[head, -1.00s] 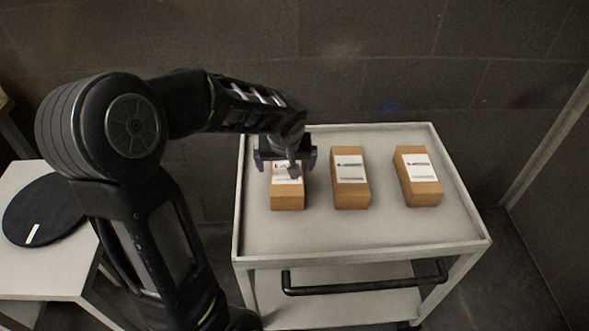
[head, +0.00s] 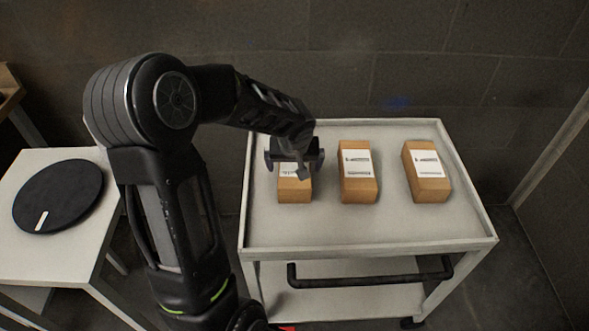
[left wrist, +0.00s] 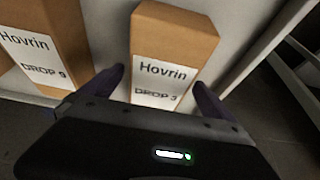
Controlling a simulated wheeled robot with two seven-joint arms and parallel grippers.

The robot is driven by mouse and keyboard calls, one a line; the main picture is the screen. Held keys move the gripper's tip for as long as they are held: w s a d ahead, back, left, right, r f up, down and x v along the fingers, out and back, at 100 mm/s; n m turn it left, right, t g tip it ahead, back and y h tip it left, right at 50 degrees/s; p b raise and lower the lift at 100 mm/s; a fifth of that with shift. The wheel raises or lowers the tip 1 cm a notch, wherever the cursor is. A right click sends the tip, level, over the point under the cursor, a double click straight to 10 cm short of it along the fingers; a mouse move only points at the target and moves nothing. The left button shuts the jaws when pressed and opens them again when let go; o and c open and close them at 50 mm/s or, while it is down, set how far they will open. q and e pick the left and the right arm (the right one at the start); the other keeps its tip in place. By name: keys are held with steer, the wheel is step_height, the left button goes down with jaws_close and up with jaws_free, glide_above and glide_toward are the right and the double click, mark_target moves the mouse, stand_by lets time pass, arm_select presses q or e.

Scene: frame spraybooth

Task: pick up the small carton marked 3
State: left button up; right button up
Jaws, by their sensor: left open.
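The small carton marked 3 (left wrist: 170,45) is brown with a white label reading "Hovrin, DROP 3" in the left wrist view. In the head view it is the leftmost carton (head: 295,197) on the cart, partly hidden by my gripper. My left gripper (head: 295,164) is open over its far, labelled end. In the left wrist view the two fingers of the gripper (left wrist: 160,78) are on either side of the carton's label end. I cannot tell whether they touch it or how far above it they are. My right gripper is not in view.
A carton marked 9 (left wrist: 52,45) is close beside, the middle one (head: 358,188) in the head view. A third carton (head: 426,188) is at right. The white cart (head: 400,232) has a raised rim and a dark handle (head: 370,273). A side table (head: 75,245) holds a black disc (head: 60,200).

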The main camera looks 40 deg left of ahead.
mark_target(294, 165)
arm_select(q)
steer(key=shift+x, duration=1.5)
steer(key=shift+r, duration=0.1)
steer(key=c, duration=2)
